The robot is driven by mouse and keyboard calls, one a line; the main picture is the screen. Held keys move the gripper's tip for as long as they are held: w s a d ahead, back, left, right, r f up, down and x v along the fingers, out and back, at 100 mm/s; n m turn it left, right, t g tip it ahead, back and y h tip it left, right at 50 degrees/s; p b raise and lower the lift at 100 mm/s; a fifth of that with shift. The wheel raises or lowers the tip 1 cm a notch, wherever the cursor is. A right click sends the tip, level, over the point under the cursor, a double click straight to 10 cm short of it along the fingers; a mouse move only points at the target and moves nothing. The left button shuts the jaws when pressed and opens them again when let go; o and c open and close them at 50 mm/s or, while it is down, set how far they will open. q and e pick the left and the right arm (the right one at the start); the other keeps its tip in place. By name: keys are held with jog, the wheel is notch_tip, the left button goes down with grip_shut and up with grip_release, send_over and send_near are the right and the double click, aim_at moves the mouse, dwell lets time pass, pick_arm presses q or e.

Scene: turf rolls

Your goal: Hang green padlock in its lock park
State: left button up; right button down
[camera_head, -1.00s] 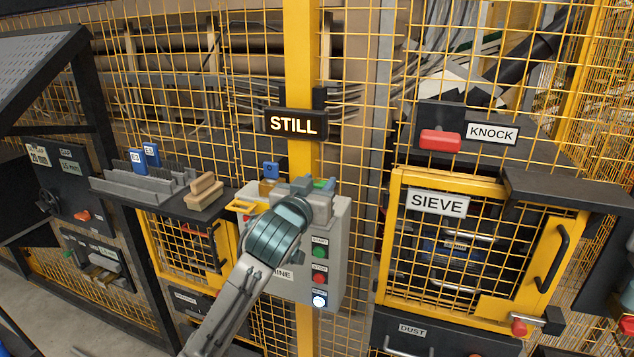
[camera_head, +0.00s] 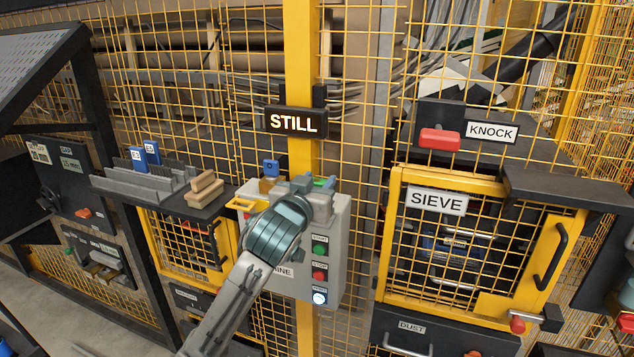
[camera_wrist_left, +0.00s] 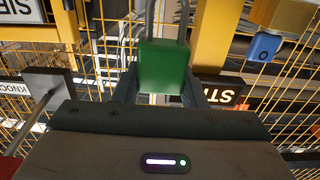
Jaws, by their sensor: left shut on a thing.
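The green padlock (camera_wrist_left: 163,67) shows in the left wrist view, hanging body toward me between the two fingers, its grey shackle running up out of the picture. A sliver of its green (camera_head: 323,183) shows in the head view. My left gripper (camera_head: 316,188) is shut on it, in front of the top of the grey control box; its fingers (camera_wrist_left: 163,90) also flank the padlock in the wrist view. I cannot tell which fitting is the lock park, nor whether the shackle touches anything.
The grey control box (camera_head: 335,215) carries several buttons. The STILL sign (camera_head: 293,123) is on the yellow post above. A shelf (camera_head: 222,203) with wooden blocks lies left; the SIEVE door (camera_head: 400,235) is right.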

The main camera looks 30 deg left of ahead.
dwell(0.3)
dwell(0.7)
pick_arm(q)
jog(key=shift+p, duration=0.5)
jog(key=shift+f+b, duration=0.45)
jog(key=shift+f, duration=0.2)
jog(key=shift+f+b, duration=0.75)
jog(key=shift+f, duration=0.4)
jog(key=shift+f+b, duration=0.45)
jog(key=shift+f, duration=0.25)
jog(key=o, duration=1.1)
